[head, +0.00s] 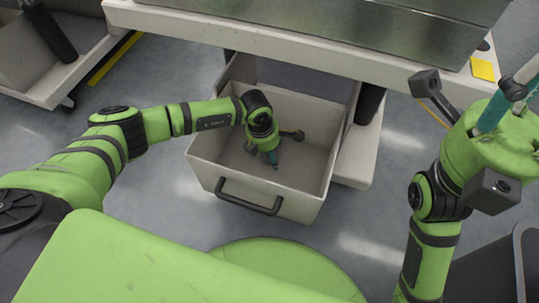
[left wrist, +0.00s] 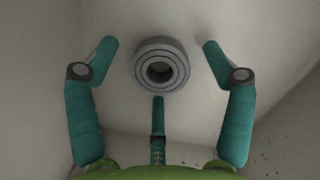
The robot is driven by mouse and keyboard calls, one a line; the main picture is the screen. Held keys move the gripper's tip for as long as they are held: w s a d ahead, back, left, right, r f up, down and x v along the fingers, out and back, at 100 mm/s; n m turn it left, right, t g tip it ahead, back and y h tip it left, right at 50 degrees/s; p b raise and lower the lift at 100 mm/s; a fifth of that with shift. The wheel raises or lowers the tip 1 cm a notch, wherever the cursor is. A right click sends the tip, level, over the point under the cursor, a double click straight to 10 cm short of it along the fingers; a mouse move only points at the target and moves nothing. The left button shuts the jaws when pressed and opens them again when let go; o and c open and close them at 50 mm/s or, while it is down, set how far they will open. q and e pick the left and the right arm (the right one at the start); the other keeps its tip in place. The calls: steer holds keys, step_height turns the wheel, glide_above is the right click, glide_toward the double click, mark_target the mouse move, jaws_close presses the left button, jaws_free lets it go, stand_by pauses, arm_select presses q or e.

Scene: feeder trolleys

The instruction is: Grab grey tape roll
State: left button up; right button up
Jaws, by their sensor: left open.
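The grey tape roll (left wrist: 160,47) lies on the pale floor of the bin, its dark hole facing up in the left wrist view. My left gripper (left wrist: 159,44) is open and empty; two teal fingers flank the roll to left and right, and a third points at it from below. None visibly touches it. In the head view my left gripper (head: 272,159) reaches down into the open grey bin (head: 232,193), and I cannot make out the roll there. My right gripper (head: 505,98) is raised at the right edge, its teal fingers partly cut off.
The bin has tall walls and a black front handle (head: 248,197). A pale trolley ledge (head: 330,48) with a metal box sits above it. A yellow note (head: 483,69) lies on the ledge at right. Another trolley (head: 60,85) stands at the left. Some floor around the bin is clear.

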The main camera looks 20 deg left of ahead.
arm_select(q)
steer(key=c, duration=1)
steer(key=shift+r, duration=0.1)
